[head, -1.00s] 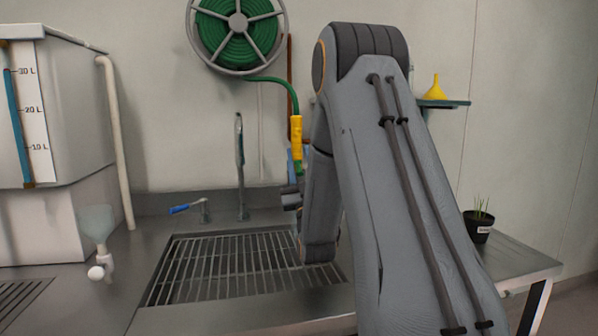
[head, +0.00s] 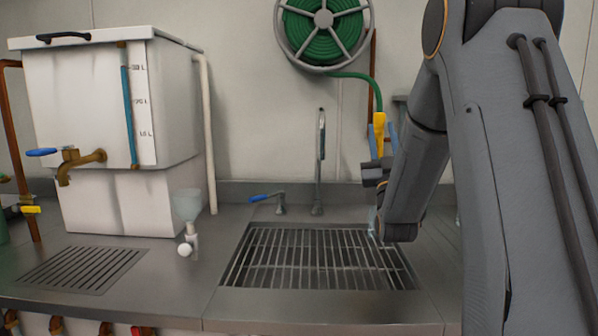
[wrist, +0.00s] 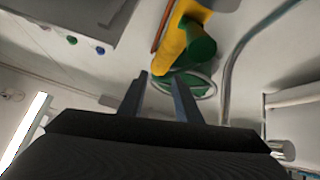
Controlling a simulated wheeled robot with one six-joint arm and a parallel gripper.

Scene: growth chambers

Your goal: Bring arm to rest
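My arm fills the right of the head view, bent over the sink area. My gripper (head: 381,140) points upward there, in front of the hanging yellow hose nozzle (head: 379,124). In the wrist view my gripper (wrist: 158,82) shows two separated fingers with nothing held between them. The yellow nozzle (wrist: 184,32) with its green end hangs beyond the fingertips in that view, and it looks apart from them. The green hose reel (head: 323,40) is on the wall in the head view.
A sink grate (head: 315,258) lies under my arm. A tall tap (head: 320,165) and a blue-handled valve (head: 268,197) stand behind it. A white tank (head: 105,100) with a brass spigot (head: 80,162) stands left. The counter between tank and sink is mostly clear.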

